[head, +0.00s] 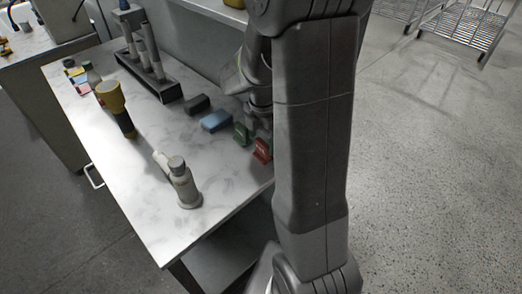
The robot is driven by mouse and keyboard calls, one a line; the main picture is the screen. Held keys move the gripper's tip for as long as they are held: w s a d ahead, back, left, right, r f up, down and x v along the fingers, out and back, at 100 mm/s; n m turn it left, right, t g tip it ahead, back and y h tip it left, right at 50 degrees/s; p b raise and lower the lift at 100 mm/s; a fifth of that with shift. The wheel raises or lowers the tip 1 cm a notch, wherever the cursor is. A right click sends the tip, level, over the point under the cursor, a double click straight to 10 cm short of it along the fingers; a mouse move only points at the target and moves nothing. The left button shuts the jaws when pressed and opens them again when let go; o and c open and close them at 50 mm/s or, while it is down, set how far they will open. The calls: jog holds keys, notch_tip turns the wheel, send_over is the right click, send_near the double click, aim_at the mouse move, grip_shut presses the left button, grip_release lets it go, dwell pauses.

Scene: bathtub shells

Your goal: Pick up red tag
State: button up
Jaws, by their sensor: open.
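The red tag (262,151) is a small red block near the right part of the marble-topped table, close to the edge by my arm. My gripper (259,124) is just behind and above the red tag, partly hidden by my own arm link. It appears open, with nothing seen between its fingers. A gap to the red tag seems to remain, but I cannot tell how large. A green block (241,134) lies just left of the red tag, and a blue block (216,121) and a black block (197,104) continue the row.
A dark rack (147,76) holding tubes is at the back. Small coloured blocks (82,77) lie far left. The table's middle is clear.

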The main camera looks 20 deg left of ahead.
aim_at(263, 142)
notch_tip(263, 142, down, 5)
jog(key=shift+d+r, duration=0.1)
jog(key=shift+c, duration=0.3)
jog(key=c, duration=1)
